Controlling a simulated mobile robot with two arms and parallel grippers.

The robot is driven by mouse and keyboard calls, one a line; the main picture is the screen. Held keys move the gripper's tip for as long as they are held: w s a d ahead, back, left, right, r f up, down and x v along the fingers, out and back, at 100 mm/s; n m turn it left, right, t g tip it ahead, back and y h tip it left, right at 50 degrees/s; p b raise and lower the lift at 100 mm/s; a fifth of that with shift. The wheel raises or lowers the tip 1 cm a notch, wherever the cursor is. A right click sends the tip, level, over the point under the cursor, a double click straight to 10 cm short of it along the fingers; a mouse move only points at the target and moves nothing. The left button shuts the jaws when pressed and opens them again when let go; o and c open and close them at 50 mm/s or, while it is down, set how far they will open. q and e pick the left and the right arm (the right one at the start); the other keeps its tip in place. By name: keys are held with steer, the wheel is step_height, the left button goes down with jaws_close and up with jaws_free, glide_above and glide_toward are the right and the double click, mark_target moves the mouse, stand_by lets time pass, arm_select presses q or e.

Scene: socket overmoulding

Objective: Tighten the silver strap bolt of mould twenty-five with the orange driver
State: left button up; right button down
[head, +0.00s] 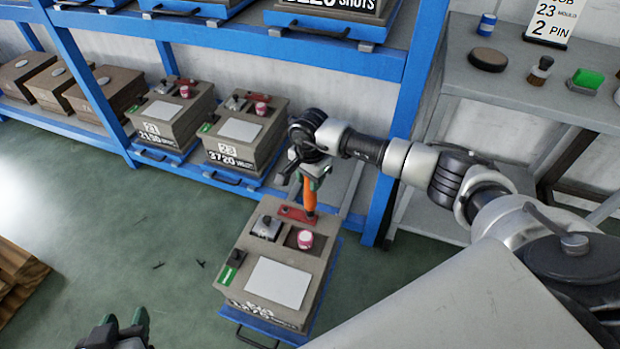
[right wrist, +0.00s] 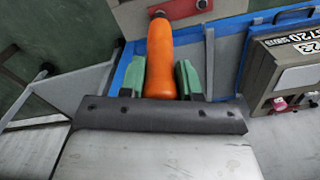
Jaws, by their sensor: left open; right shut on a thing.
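The mould on the pulled-out blue tray (head: 270,322) is a grey-brown block (head: 243,247) with a white plate, a red cap and a red strap (head: 296,214) on top. Its number is too blurred to read. My right gripper (head: 312,174) is shut on the orange driver (head: 309,197), which points down at the strap. The driver also shows between the green fingertips in the right wrist view (right wrist: 160,58). I cannot tell whether its tip touches a bolt; no silver bolt shows clearly there. My left gripper (head: 128,326) is open and empty at the bottom edge.
Mould twenty-three (head: 262,118) and mould twenty-one (head: 186,103) stand behind on the blue rack's (head: 388,150) low shelf. A grey bench (head: 520,75) at right holds a brush (head: 540,70) and a green block (head: 585,80). Wooden boards (head: 15,275) lie at left. The floor between is mostly clear.

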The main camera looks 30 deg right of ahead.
arm_select(q)
steer(key=shift+w+d+r+t+h+b, duration=0.2)
steer(key=shift+w+d+r+t+b, duration=0.1)
steer(key=shift+w+r+t, duration=0.35)
steer(key=shift+w+d+r+t+h+b, duration=0.25)
steer(key=shift+w+r+t, duration=0.15)
steer(key=shift+r+t, duration=0.4)
arm_select(e)
steer(key=shift+f, duration=0.5)
stand_by(1.7)
arm_select(q)
steer(key=shift+w+d+r+t+h, duration=0.2)
steer(key=shift+w+r+t+h, duration=0.05)
steer(key=shift+r+t, duration=0.45)
arm_select(e)
steer(key=shift+f, duration=0.3)
stand_by(0.4)
arm_select(q)
steer(key=shift+w+d+r+t+b, duration=0.15)
steer(key=shift+r+t+b, duration=0.1)
steer(key=shift+r+t, duration=0.25)
steer(key=shift+w+d+r+t+b, duration=0.1)
steer(key=shift+r+t+b, duration=0.2)
steer(key=shift+r, duration=0.3)
arm_select(e)
steer(key=shift+s+f, duration=0.1)
steer(key=shift+f, duration=0.3)
stand_by(1.0)
